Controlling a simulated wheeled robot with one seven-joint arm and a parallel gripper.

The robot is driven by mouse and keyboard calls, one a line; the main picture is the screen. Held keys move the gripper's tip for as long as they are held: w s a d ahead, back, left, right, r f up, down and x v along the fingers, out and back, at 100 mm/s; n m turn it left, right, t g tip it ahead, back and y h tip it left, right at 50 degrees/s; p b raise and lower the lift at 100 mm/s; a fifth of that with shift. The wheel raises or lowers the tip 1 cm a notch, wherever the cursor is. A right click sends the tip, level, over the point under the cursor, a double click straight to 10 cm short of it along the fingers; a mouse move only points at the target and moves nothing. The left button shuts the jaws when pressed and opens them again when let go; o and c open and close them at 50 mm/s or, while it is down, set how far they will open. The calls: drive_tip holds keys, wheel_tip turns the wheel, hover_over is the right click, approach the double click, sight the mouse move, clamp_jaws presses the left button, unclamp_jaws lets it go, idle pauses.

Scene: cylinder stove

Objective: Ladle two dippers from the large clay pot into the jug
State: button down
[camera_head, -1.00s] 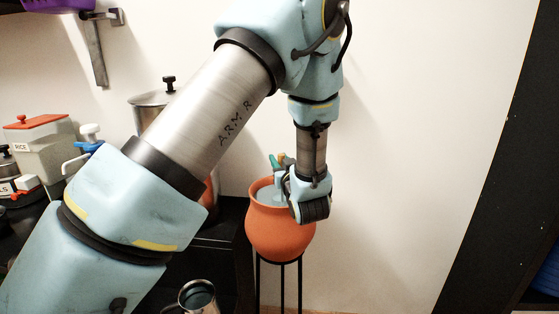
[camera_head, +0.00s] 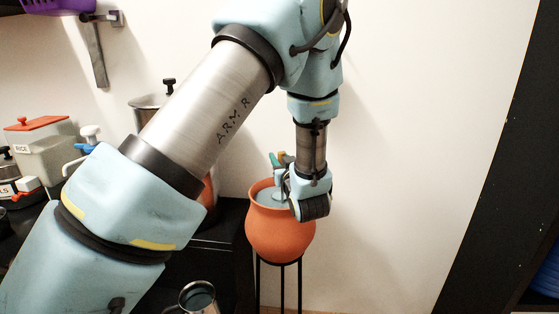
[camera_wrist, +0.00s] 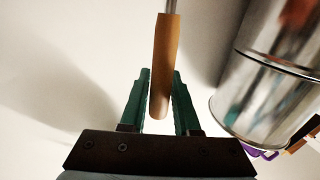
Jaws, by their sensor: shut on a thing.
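The large clay pot (camera_head: 280,238), orange and round, stands on a thin black stand in the head view, with grey liquid inside its mouth. My gripper (camera_head: 277,161) is at the pot's rim, its teal fingers on the left side of the wrist. In the wrist view my gripper (camera_wrist: 160,82) is shut on the wooden handle (camera_wrist: 165,48) of the dipper, whose metal shaft runs out of the top of the picture. The dipper's bowl is hidden. The metal jug (camera_head: 198,296) stands at the bottom of the head view, cut off by the edge, with a dark inside.
A black counter (camera_head: 228,222) lies left of the pot. A lidded metal pot (camera_head: 148,103) is behind my arm; a large metal vessel (camera_wrist: 262,100) shows at right in the wrist view. A rice container (camera_head: 45,150) stands far left. The wall right of the pot is clear.

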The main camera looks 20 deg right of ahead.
wheel_tip(320, 180, up, 10)
drive_tip(key=p, duration=0.6)
idle(0.4)
idle(0.8)
